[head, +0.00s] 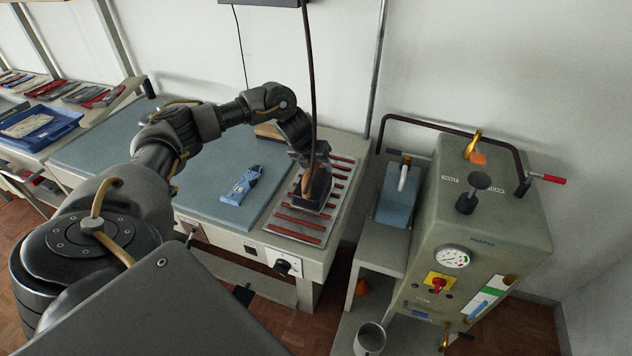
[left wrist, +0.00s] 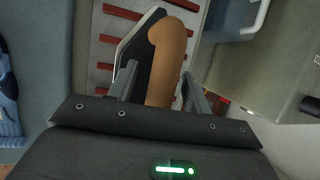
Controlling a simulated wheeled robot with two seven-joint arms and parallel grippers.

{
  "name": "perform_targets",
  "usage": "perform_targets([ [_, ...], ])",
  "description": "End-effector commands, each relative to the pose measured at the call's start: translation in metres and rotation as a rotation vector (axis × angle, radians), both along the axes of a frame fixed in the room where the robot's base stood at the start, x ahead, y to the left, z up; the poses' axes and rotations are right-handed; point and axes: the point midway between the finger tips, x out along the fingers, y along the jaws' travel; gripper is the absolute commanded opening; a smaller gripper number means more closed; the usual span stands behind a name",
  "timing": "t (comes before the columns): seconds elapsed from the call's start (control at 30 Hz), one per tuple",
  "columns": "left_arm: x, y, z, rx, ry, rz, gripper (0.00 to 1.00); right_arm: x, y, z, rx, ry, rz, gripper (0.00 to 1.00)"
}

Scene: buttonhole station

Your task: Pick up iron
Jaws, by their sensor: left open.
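The iron (head: 315,191) stands on a rest with red-brown bars at the right end of the pressing table. It has a dark body and a tan handle, and a dark cord hangs down to it from above. My left gripper (head: 310,156) is above the iron, pointing down. In the left wrist view the iron's handle (left wrist: 170,65) lies between the two open fingers of the left gripper (left wrist: 156,90). I cannot tell whether a finger touches it. The near end of the handle is hidden by the gripper body. My right gripper is not in view.
The iron rest (head: 300,229) has bare bars in front of the iron. A green-grey steam boiler (head: 480,215) stands to the right, beside a blue tank (head: 396,203) with a white handle.

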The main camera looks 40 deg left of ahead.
Motion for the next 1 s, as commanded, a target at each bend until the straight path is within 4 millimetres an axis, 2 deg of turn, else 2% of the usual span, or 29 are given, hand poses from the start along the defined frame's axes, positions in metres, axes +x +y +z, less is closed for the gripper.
perform_targets([
  [0.3,0.0023,-0.0002,-0.0054,0.000,-0.001,0.000,0.48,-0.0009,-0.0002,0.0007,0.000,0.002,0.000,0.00],
  [0.67,0.0023,0.0000,-0.0051,0.000,-0.001,0.001,0.01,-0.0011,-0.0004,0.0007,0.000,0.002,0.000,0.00],
  [1.0,0.0046,0.0000,-0.0008,-0.001,-0.010,0.002,0.00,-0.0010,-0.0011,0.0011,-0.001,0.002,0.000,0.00],
])
